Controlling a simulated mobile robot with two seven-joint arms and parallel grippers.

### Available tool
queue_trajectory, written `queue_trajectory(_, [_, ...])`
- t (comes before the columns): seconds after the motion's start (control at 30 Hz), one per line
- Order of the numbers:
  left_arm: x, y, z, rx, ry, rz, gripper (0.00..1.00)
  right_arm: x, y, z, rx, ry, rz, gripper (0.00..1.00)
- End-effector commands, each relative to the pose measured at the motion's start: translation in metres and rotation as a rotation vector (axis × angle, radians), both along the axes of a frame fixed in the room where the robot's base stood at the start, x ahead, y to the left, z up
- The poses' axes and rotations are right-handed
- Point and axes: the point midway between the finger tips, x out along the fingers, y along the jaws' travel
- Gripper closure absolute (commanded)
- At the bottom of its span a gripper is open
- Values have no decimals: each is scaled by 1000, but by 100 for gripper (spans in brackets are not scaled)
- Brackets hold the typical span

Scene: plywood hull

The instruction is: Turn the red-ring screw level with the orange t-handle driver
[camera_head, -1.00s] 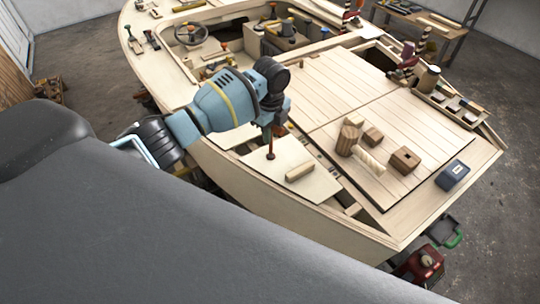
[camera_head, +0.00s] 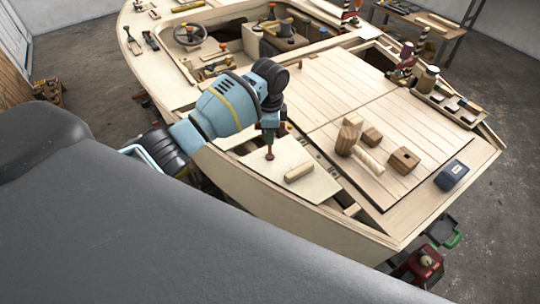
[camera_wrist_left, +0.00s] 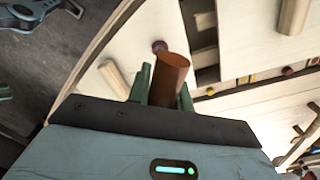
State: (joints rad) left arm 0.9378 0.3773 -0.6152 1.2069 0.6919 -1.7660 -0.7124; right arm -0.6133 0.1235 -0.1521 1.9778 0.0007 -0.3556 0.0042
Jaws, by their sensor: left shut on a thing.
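My left gripper (camera_head: 270,128) points down over the pale plywood side panel (camera_head: 308,190) of the hull. In the left wrist view its green fingers (camera_wrist_left: 164,92) are shut on the orange-brown handle of the driver (camera_wrist_left: 171,75). A dark red round piece (camera_wrist_left: 160,46), perhaps the red-ring screw, shows just beyond the handle on the panel. In the head view a reddish foot (camera_head: 270,156) sits under the gripper at the panel. I cannot tell there where driver ends and screw begins, nor the screw's angle. My right gripper is not in view.
A pale wooden block (camera_head: 299,172) lies on the panel, close to the right of the gripper. Open slots run between panel and deck.

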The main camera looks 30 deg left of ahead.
Motion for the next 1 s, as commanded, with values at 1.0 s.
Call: queue_trajectory(1.0, [0, -1, -10, -1, 0, -3, 100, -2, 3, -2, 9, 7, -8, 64])
